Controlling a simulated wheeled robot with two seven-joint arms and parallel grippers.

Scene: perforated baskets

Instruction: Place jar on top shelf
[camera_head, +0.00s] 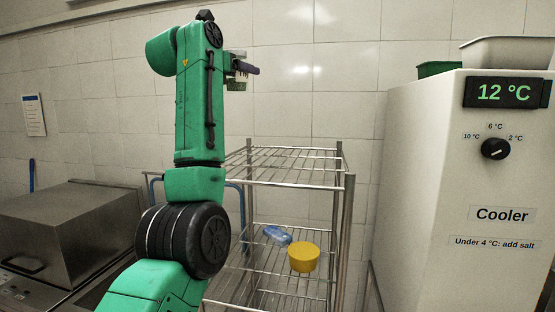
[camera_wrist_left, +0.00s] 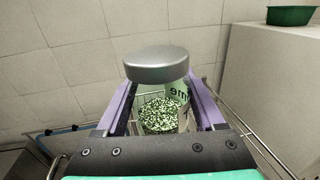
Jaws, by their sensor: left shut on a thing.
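The jar has a grey metal lid and green speckled contents behind a partly lettered label. In the left wrist view the jar (camera_wrist_left: 160,112) sits between the purple fingers of my left gripper (camera_wrist_left: 160,105), which is shut on it. In the head view the left gripper (camera_head: 242,72) is raised above the metal wire rack, and my arm hides most of the jar. The rack's top shelf (camera_head: 290,165) is bare where it shows; my arm covers its left part. My right gripper is out of view.
A yellow bowl (camera_head: 303,257) and a blue item (camera_head: 277,235) lie on the lower shelf. A white cooler (camera_head: 455,190) stands right of the rack, with a green basket (camera_head: 438,68) and white tub (camera_head: 508,52) on top. A steel box (camera_head: 70,230) is at left.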

